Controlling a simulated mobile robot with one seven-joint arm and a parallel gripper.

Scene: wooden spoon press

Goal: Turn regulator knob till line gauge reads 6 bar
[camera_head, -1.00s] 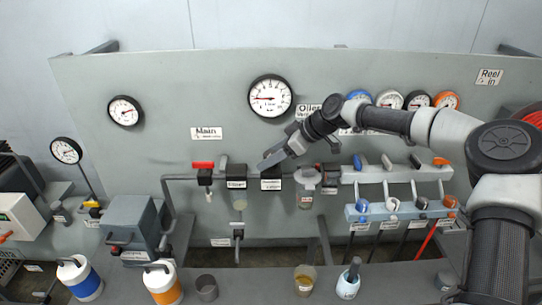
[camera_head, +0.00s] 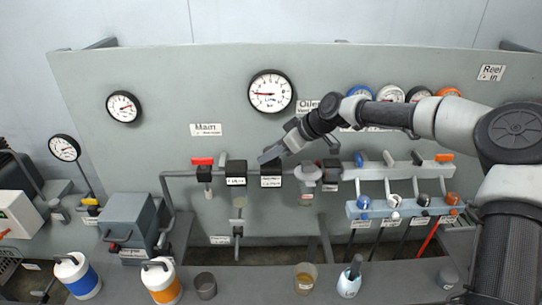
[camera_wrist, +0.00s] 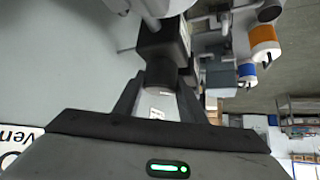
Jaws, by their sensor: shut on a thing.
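The line gauge (camera_head: 270,91) is a large white dial with a black rim on the grey panel; its red needle points left, and the exact figure is too small to read. Below it, the black regulator body (camera_head: 271,181) with a white label sits on the pipe. My gripper (camera_head: 270,156) is at the top of this body. In the wrist view, my gripper (camera_wrist: 158,103) has its fingers on either side of the dark regulator knob (camera_wrist: 158,76) and is shut on it. The fingers partly hide the knob, and the head view does not show it clearly.
A red-handled valve (camera_head: 203,161) and a black filter block (camera_head: 236,172) stand to the left on the pipe. A grey-topped oiler (camera_head: 307,173) is close on the right. Bottles and cups stand on the bench (camera_head: 250,280) below.

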